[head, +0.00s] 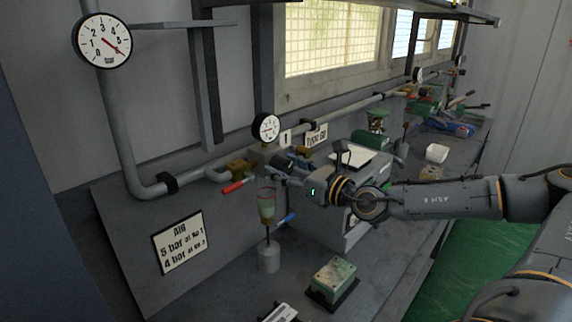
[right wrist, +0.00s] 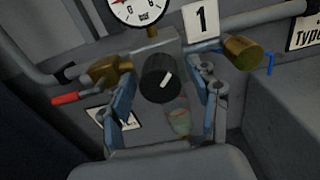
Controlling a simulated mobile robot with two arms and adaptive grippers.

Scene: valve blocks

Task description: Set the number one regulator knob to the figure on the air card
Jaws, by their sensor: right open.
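The number one regulator has a round black knob (right wrist: 152,84) with a white mark, at the centre of the right wrist view. The mark slants towards the upper right. A white tag (right wrist: 202,21) reads 1. The regulator's small gauge (head: 266,128) stands above it; its reading is too small to tell. The air card (head: 179,243) reads 5 bar at No 1 and 4 bar at No 3. My right gripper (right wrist: 168,77) is open, its fingers on either side of the knob; I cannot tell whether they touch it. My left gripper is not in view.
A red-handled valve (right wrist: 75,97) sits left of the regulator. A glass bowl (head: 267,205) and blue lever hang below. A large gauge (head: 103,40) is at upper left, needle near 5. A green-topped box (head: 334,278) stands on the bench. Other regulators are farther right along the pipe.

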